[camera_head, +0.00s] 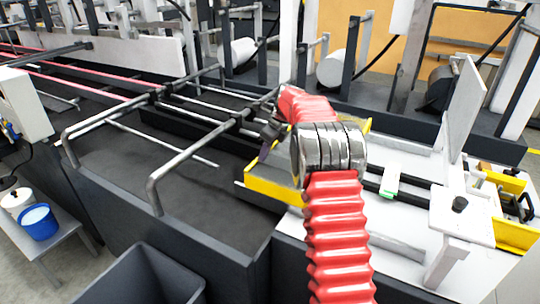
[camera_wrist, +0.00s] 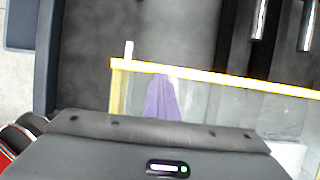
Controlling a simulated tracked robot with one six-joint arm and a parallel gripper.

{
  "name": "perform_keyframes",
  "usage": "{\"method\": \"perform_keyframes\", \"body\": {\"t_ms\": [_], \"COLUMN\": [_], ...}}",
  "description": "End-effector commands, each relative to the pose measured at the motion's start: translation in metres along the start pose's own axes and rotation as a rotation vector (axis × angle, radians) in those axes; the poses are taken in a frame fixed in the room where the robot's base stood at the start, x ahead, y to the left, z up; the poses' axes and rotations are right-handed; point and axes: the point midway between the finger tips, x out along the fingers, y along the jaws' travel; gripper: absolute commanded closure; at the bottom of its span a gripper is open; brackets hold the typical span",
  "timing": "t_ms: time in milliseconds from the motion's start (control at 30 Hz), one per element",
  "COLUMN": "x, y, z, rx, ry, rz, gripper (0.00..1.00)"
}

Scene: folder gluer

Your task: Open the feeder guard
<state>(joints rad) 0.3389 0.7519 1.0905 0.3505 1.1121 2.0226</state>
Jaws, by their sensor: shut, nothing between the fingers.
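The feeder guard (camera_head: 275,190) appears as a yellow-edged frame on the machine's feeder end, beside the white table. In the wrist view, its yellow bar (camera_wrist: 215,77) runs across the picture, with a see-through panel below it and a small pale post (camera_wrist: 129,50) at its left corner. My gripper (camera_wrist: 162,80) shows there as purple, tapering fingers, shut with nothing held, pointing at the bar and overlapping the panel. I cannot tell whether they touch it. In the head view, my gripper (camera_head: 266,148) is small and partly hidden by my red arm, above the guard's left end.
Bent metal rails (camera_head: 165,180) stand over the dark belt bed left of the guard. A white upright plate (camera_head: 465,108) and a white block (camera_head: 461,215) stand at right. A dark open bin (camera_head: 140,278) is in front. A blue bucket (camera_head: 39,221) sits far left.

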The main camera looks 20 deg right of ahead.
Motion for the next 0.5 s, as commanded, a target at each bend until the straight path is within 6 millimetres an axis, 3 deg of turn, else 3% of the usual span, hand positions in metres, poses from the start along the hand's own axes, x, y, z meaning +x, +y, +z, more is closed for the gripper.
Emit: {"method": "perform_keyframes", "body": {"t_ms": [500], "x": [-0.002], "y": [-0.004], "z": [-0.010], "rx": [0.008], "ry": [-0.004], "rz": [-0.001], "gripper": [1.00]}}
